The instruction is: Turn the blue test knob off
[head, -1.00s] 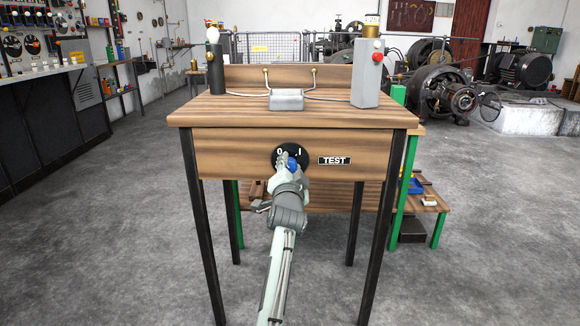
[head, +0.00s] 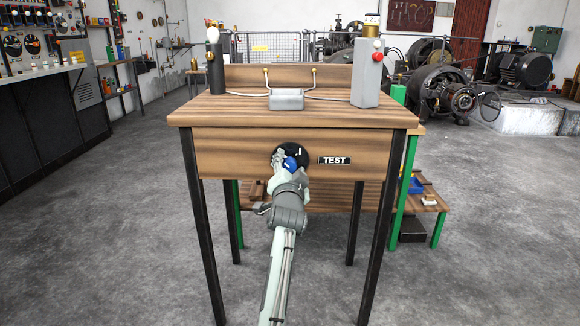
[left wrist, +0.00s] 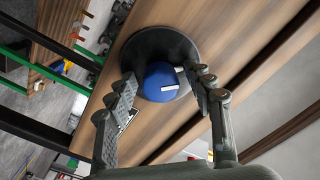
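The blue test knob (head: 291,163) sits on a round black dial (head: 279,153) on the front of the wooden bench. In the left wrist view the knob (left wrist: 160,82) shows a white pointer line toward the upper right of the picture, on the dial's 0 side. My left gripper (head: 283,163) is at the knob, tilted to the left, with one finger on each side. In the left wrist view its fingers (left wrist: 160,74) close in around the knob; the exact contact is hard to see. The "I" mark is visible; the "0" is hidden by the fingers. My right gripper is out of view.
The TEST label (head: 334,160) is just right of the dial. The wooden bench (head: 235,112) carries a grey box (head: 286,99) and two posts with lamps. The floor in front is clear.

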